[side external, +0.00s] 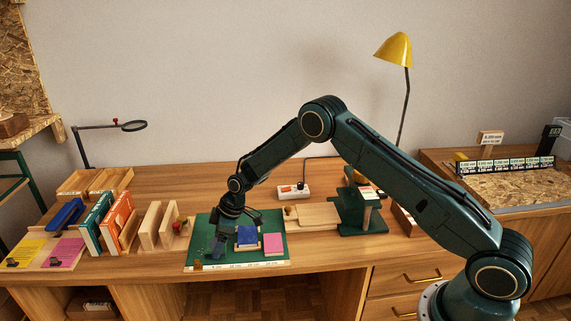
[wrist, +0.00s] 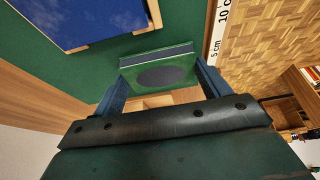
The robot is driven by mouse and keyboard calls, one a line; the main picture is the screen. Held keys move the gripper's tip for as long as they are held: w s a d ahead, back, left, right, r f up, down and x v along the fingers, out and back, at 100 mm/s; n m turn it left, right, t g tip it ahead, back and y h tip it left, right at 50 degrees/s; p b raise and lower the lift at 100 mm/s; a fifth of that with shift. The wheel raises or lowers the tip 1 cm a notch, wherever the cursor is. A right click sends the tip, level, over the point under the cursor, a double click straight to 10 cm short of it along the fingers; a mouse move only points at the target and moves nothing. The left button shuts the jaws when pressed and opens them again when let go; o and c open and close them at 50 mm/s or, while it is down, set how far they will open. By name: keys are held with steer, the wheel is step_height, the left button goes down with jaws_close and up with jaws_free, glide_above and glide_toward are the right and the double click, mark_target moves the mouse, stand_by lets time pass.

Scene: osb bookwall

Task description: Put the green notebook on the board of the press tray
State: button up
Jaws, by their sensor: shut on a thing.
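My gripper (side external: 220,243) is low over the left part of the green cutting mat. In the wrist view its two blue fingers (wrist: 160,82) are shut on the green notebook (wrist: 150,58), which has a dark oval on its face and sits between them. In the side view the notebook blends with the mat and the gripper, so I cannot make it out, nor tell whether it touches the mat. A pale wooden board (side external: 318,215), seemingly the press tray's, lies right of the mat beside the dark green press (side external: 362,226).
A blue pad (side external: 247,234) in a wooden holder and a pink pad (side external: 273,243) lie on the mat (side external: 205,225), right of my gripper. Upright books (side external: 95,223) and wooden dividers (side external: 150,225) stand left. A white power strip (side external: 292,191) lies behind the board.

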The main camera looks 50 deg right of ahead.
step_height(320, 180, up, 19)
steer(key=shift+r, duration=0.15)
stand_by(0.5)
steer(key=shift+s, duration=0.15)
stand_by(0.4)
steer(key=s+d+f+m+h, duration=0.1)
steer(key=s+d+m, duration=0.1)
steer(key=s, duration=0.3)
steer(key=s+d+f+m+t+h, duration=0.1)
steer(key=s+d+f+m, duration=0.1)
steer(key=s+m, duration=0.2)
steer(key=s+d+f+m+h, duration=0.1)
steer(key=s+d+m, duration=0.1)
steer(key=s, duration=0.5)
steer(key=shift+s+d+f+m, duration=0.2)
steer(key=shift+d+m, duration=0.1)
steer(key=shift+m, duration=0.2)
steer(key=shift+s+f, duration=0.1)
steer(key=s+f, duration=0.4)
steer(key=f, duration=0.1)
